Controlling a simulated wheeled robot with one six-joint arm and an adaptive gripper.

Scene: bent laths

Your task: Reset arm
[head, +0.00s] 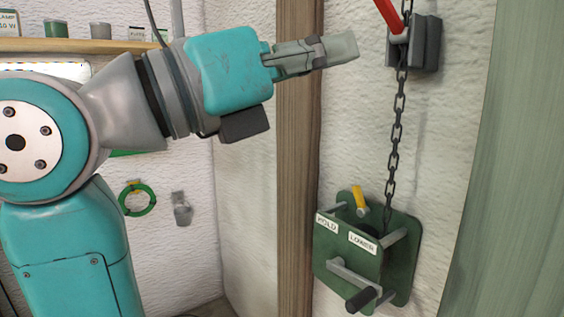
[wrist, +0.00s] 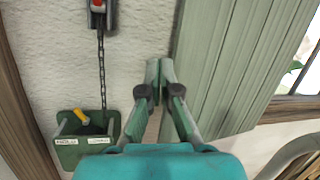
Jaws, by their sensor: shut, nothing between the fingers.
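My gripper (head: 345,48) is raised in the upper middle of the head view, shut and empty, pointing right. In the wrist view my gripper (wrist: 160,68) has its fingertips together in front of the pale wall, touching nothing that I can make out. My teal arm stands at the left of the head view.
A green winch box (head: 345,250) labelled HOLD and LOWER, with a yellow lever (head: 359,198) and a crank (head: 352,284), is on the wall below right. A chain (head: 396,130) rises from it to a grey bracket (head: 427,45). A wooden post (head: 298,170) stands left of it.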

